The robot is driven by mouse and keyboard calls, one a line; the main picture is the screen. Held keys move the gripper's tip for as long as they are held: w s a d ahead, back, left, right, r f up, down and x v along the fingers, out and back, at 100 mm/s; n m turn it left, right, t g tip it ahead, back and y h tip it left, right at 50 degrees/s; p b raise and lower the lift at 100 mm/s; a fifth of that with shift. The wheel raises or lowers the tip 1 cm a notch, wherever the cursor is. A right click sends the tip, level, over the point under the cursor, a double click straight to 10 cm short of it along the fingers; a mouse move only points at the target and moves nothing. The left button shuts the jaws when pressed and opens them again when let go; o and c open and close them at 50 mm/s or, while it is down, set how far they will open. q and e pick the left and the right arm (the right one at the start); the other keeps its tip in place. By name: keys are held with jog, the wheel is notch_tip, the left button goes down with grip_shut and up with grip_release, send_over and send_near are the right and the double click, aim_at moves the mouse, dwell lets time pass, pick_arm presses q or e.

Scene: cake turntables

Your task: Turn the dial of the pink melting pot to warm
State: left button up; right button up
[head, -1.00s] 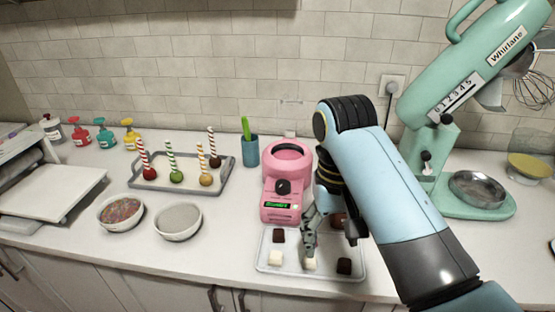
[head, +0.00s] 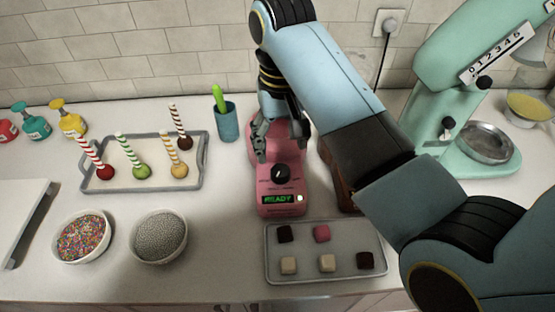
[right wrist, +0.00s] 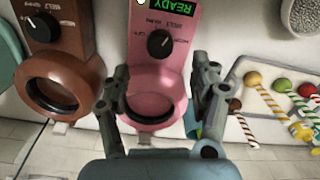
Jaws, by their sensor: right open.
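The pink melting pot (head: 265,182) stands on the counter, its black dial (head: 281,173) on the front face above a green display reading READY. My right gripper (head: 282,150) is over the pot, just behind the dial, with its fingers apart and nothing between them. In the right wrist view the pot (right wrist: 150,78) lies between the two open fingers, and the dial (right wrist: 160,43) sits just beyond the fingertips, apart from them. The dial's white mark is visible, but which label it points at is too small to tell. The pot's bowl is partly hidden by my gripper in the head view. My left gripper is out of view.
A brown melting pot (right wrist: 78,55) stands close beside the pink one, mostly hidden by my arm in the head view. A tray of chocolates (head: 300,271) lies in front. A blue cup (head: 228,124) and a cake-pop tray (head: 196,182) are to the left; a green mixer (head: 425,120) is at right.

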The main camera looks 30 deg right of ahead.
aim_at(280, 170)
notch_tip(280, 170, down, 5)
jog(key=shift+w+f, duration=0.15)
jog(key=shift+f, duration=0.05)
notch_tip(280, 170, down, 2)
jog(key=shift+f+p, duration=0.2)
jog(key=shift+p, duration=0.15)
jog(key=c, duration=1.2)
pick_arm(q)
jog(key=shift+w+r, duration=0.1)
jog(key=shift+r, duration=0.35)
